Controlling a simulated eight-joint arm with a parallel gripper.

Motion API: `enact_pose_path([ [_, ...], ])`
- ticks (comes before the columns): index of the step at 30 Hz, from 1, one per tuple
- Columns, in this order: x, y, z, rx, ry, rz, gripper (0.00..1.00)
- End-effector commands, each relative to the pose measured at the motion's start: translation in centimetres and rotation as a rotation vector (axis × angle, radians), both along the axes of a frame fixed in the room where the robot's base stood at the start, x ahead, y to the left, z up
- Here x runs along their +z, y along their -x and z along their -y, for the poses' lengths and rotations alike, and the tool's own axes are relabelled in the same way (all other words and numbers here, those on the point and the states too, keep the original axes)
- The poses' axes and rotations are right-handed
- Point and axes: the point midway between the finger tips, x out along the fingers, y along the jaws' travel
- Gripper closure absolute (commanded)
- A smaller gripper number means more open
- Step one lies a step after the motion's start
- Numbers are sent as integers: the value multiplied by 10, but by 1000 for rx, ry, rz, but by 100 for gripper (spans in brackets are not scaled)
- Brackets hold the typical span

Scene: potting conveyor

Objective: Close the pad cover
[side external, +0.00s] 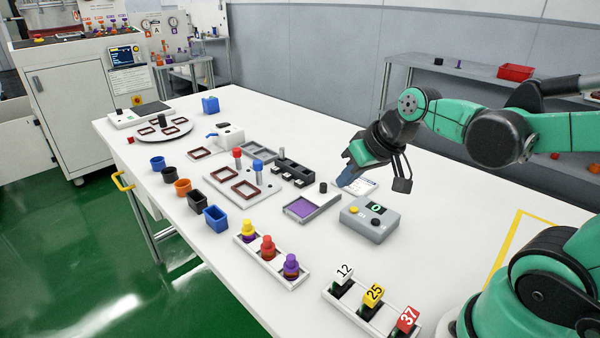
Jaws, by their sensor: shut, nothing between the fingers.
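The pad is a purple square (299,207) in a shallow grey tray near the middle of the table. Its purple surface is uncovered. A plain grey panel (325,208) lies along the right side of the pad and looks like its cover, though I cannot make out how it is joined. My gripper (346,183) is shut and empty, pointing down and left. It is behind and to the right of the pad, above or close to a white card (364,187). I cannot tell whether it touches the card.
A black knobbed piece (323,187) is behind the pad. A black rack (293,172) and a white plate with frames (240,187) stand to the left. Bottles (268,249) stand in front.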

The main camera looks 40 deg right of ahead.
Motion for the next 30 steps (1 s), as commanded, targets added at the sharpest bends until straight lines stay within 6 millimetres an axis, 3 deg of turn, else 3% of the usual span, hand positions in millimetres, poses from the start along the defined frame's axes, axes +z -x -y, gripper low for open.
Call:
enact_pose_path([
  [1,-2,-6,22,-71,-45,-7,100],
  [6,-15,-13,85,-235,-192,6,100],
  [12,-27,-9,132,-336,-293,49,100],
  [20,-38,-14,140,-349,-311,59,100],
  [30,-77,-43,136,-348,-310,59,100],
])
